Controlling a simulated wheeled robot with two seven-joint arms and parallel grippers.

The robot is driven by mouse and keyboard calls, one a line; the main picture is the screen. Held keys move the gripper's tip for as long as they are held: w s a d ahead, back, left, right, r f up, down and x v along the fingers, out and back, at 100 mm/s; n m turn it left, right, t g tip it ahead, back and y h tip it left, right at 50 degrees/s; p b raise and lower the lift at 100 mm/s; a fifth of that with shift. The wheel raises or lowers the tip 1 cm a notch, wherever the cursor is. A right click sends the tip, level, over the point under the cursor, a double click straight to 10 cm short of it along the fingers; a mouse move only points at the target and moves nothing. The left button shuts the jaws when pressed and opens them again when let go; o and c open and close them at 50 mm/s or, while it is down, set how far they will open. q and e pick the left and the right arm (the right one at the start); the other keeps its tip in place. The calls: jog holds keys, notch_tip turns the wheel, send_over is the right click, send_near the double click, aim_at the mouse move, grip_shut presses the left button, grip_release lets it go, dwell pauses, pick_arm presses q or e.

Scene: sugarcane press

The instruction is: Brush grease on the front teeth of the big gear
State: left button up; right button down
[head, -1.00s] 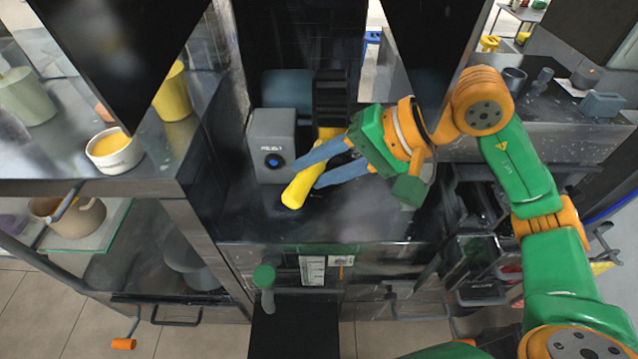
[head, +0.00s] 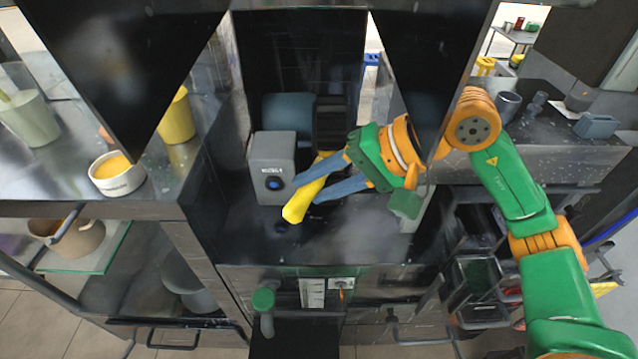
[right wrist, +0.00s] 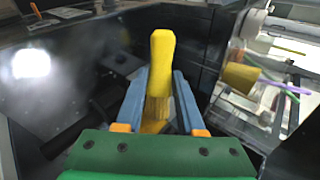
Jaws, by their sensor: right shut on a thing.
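My right gripper (head: 318,191) reaches in from the right in the head view, with its blue fingers shut on a yellow-handled brush (head: 297,205). In the right wrist view the brush's yellow handle (right wrist: 162,55) stands up between the fingers, with tan bristles at its lower end. The big gear is probably the dark ribbed part (head: 331,118) behind the brush, beside the grey box; its teeth are hard to make out. Whether the bristles touch it cannot be told. A white bowl of yellow-orange stuff (head: 117,174), perhaps the grease, stands on the left counter. My left gripper is not in view.
A grey box with a blue round button (head: 272,168) stands just left of the brush. Dark panels hang close on both sides. A yellow cup (head: 177,118) and a grey-green cup (head: 32,120) stand on the left counter. Dark bare surface lies in front of the brush.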

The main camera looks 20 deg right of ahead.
jog(key=shift+w+d, duration=0.2)
jog(key=shift+w, duration=0.4)
jog(key=shift+s+d+r+b, duration=0.1)
jog(key=shift+b, duration=0.35)
dwell(0.7)
